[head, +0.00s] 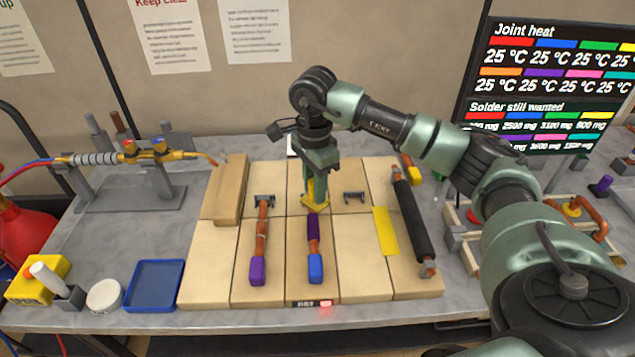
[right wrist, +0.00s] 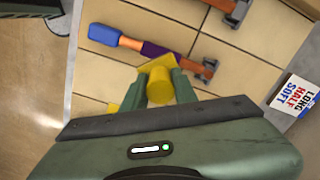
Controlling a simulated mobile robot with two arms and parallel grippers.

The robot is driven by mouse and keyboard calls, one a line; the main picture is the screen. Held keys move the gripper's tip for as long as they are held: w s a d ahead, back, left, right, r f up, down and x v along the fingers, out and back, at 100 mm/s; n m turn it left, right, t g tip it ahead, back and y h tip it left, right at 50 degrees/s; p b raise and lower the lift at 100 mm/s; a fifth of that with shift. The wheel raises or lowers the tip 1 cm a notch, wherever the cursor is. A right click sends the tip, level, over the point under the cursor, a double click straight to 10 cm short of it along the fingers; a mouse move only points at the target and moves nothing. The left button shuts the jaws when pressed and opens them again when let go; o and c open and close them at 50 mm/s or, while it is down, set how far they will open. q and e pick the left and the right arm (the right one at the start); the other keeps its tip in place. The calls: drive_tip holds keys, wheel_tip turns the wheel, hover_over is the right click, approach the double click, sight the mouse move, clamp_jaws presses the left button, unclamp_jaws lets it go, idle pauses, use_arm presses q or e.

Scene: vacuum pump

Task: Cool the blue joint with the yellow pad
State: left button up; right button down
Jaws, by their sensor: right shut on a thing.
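My right gripper (head: 316,187) is shut on the yellow pad (head: 312,198), a small plate with a round grip that shows in the right wrist view (right wrist: 160,84). The pad is by the far end of a copper pipe piece with a purple band (head: 313,228) and a blue end (head: 316,268), lying on the tan tiles. The blue end also shows in the right wrist view (right wrist: 103,34). I cannot tell whether the pad touches the pipe. My left gripper is not in view.
A copper piece with a purple end (head: 257,270) lies to the left, and a long black-sleeved pipe (head: 411,218) to the right. A flat yellow strip (head: 385,231) lies between. A torch (head: 130,156) rests at the left, above a blue tray (head: 154,286). The heat board (head: 550,75) reads 25 °C throughout.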

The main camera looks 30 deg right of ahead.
sight(312, 205)
drive_tip(key=shift+w+a+f, duration=0.15)
drive_tip(key=shift+a+f, duration=0.1)
drive_tip(key=shift+a, duration=0.15)
drive_tip(key=shift+a+f+b, duration=0.1)
drive_tip(key=shift+f+b, duration=0.1)
drive_tip(key=shift+b, duration=0.1)
drive_tip(key=shift+f, duration=0.3)
drive_tip(key=shift+d+f+b, duration=0.25)
drive_tip(key=shift+f+b, duration=0.45)
drive_tip(key=shift+f, duration=0.3)
drive_tip(key=shift+a+f+b, duration=0.15)
drive_tip(key=shift+f+b, duration=0.35)
drive_tip(key=shift+f, duration=0.45)
drive_tip(key=shift+f+b, duration=0.7)
drive_tip(key=shift+f, duration=0.25)
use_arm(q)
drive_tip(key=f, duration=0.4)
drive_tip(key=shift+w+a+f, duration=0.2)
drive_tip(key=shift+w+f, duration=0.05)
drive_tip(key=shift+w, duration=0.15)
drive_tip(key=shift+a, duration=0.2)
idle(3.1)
